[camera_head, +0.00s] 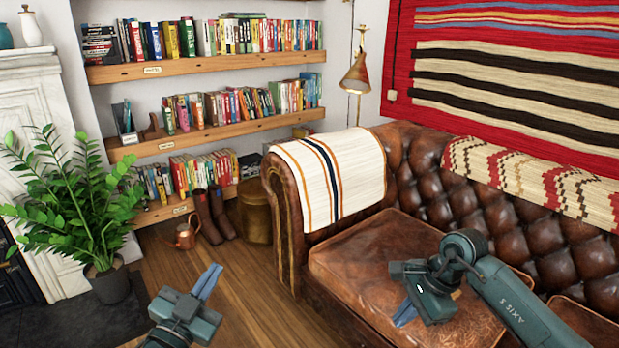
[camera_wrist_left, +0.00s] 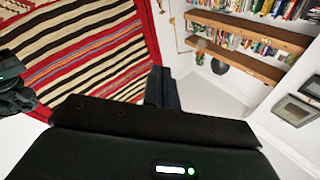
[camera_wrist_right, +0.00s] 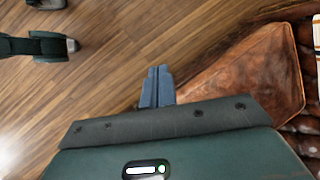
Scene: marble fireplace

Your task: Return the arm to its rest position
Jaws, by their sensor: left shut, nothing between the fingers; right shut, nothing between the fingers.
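My left gripper (camera_head: 207,281) is at the lower left of the head view, above the wooden floor. Its blue fingers are together and empty, pointing up and to the right. They also show dark in the left wrist view (camera_wrist_left: 162,88), with the wall rug and shelves beyond. My right gripper (camera_head: 403,314) is in front of the leather sofa (camera_head: 362,262). Its fingers are together and empty, pointing down and to the left. In the right wrist view the shut fingers (camera_wrist_right: 157,86) are seen against the floor and the sofa seat.
Bookshelves (camera_head: 205,137) stand at the back. A potted plant (camera_head: 75,205) is by the fireplace at left. A copper watering can (camera_head: 184,236), boots (camera_head: 213,217) and a brass bin (camera_head: 254,212) stand below the shelves. The wooden floor (camera_head: 262,310) between the grippers is clear.

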